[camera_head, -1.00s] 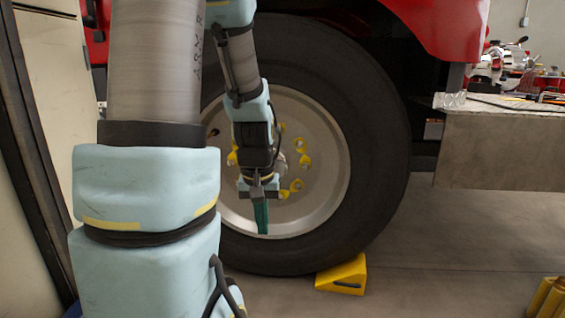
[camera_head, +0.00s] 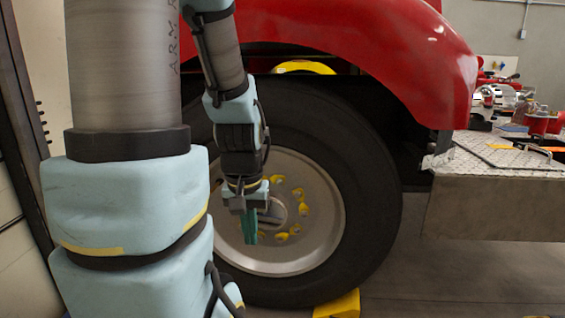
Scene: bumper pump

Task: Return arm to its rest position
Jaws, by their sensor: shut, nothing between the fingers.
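My arm reaches in from the upper left, with light blue covers and grey tube links. My gripper (camera_head: 250,226) hangs pointing down at the end of it, with green fingers, shut and empty. It is in front of the left part of the wheel hub (camera_head: 283,212) in the picture. I cannot tell how far it is from the wheel.
A large black tire (camera_head: 372,200) stands under the red fender (camera_head: 400,45) of a vehicle. A yellow wheel chock (camera_head: 338,306) sits at its foot. A metal step (camera_head: 495,205) with tools on top juts out at the right.

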